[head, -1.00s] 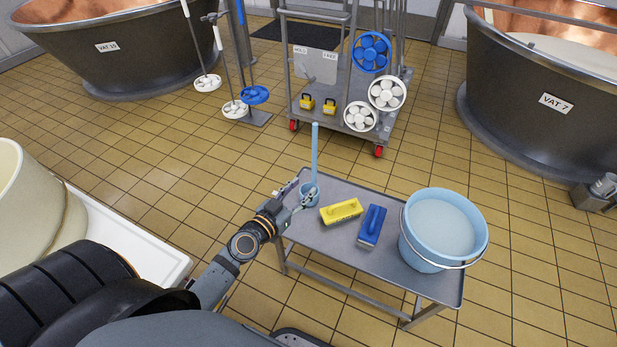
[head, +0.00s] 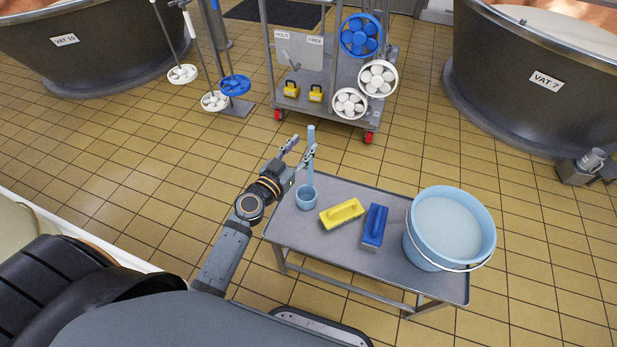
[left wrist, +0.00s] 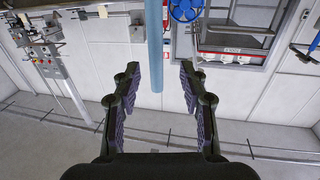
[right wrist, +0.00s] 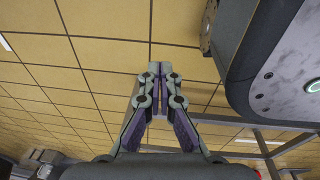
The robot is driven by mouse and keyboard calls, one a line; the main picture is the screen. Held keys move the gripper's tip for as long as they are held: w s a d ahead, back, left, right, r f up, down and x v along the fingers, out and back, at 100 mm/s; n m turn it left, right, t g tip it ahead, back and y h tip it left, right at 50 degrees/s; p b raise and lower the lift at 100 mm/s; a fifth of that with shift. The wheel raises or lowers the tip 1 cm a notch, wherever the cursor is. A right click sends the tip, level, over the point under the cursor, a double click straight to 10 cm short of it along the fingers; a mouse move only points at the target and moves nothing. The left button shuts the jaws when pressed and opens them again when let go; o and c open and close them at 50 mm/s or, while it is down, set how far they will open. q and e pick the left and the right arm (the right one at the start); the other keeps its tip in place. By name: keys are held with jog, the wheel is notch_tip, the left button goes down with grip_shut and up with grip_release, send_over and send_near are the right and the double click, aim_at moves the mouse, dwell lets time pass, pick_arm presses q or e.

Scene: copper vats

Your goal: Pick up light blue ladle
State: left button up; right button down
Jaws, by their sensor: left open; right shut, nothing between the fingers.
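The light blue ladle (head: 307,197) stands upright on the left end of the grey table (head: 345,263), its cup down and its long handle up. My left gripper (head: 299,149) is open near the upper part of the handle, above the cup. In the left wrist view the handle (left wrist: 154,45) comes down from the top edge and ends in the gap between the open fingers (left wrist: 158,90), which do not close on it. My right gripper (right wrist: 156,72) shows only in the right wrist view, shut and empty over the tiled floor.
A yellow brush (head: 341,213), a blue brush (head: 375,226) and a light blue bucket (head: 449,231) stand on the table to the right of the ladle. A trolley (head: 325,100) with wheels and padlocks stands behind it. Vats stand at both sides.

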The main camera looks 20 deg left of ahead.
aim_at(309, 140)
pick_arm(q)
jog(key=x, duration=0.3)
jog(key=p+x, duration=0.1)
jog(key=shift+w+d+r, duration=0.15)
jog(key=shift+d, duration=0.15)
pick_arm(e)
jog(key=s, duration=0.2)
jog(key=shift+s, duration=0.4)
jog(key=shift+r, duration=0.1)
pick_arm(q)
grip_shut()
